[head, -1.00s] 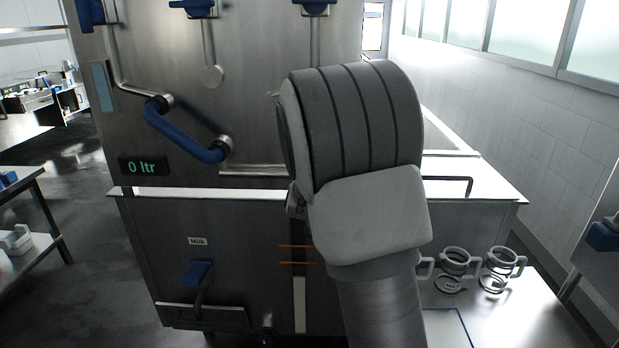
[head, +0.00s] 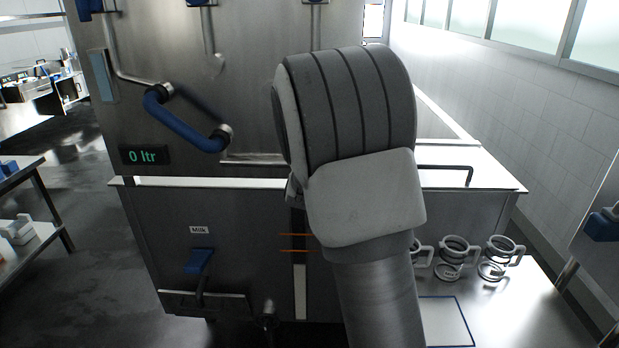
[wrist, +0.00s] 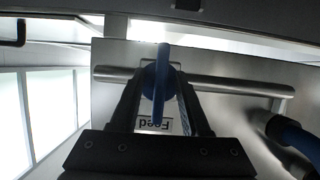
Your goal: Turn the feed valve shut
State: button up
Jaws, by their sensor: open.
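The feed valve's blue handle (wrist: 161,85) shows in the wrist view, standing upright in the picture, across a steel pipe (wrist: 235,84). A label reading "Feed" (wrist: 153,124) appears upside down behind it. My gripper (wrist: 157,82) is open, with one finger on each side of the handle. I cannot tell whether either finger touches it. In the head view my arm hides the gripper and the feed valve.
A blue handrail (head: 185,120) and a "0 ltr" display (head: 145,155) are on the steel vat front (head: 250,80). A blue milk valve (head: 200,262) sits below. Several jugs (head: 453,248) stand on the right-hand bench (head: 510,320).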

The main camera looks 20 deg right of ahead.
jog(key=p+v, duration=0.4)
jog(key=v, duration=1.3)
jog(key=shift+s+a, duration=0.1)
jog(key=s+a+r+n+g+y, duration=0.2)
jog(key=s+a+r+n+y, duration=0.15)
jog(key=s+a+y, duration=0.45)
jog(key=s+d+g+h, duration=0.1)
jog(key=s+g, duration=0.3)
jog(key=s, duration=1.1)
jog(key=shift+s+d+r+n+g+h+p, duration=0.25)
jog(key=shift+s+n+g+h+p, duration=0.15)
jog(key=shift+h, duration=0.5)
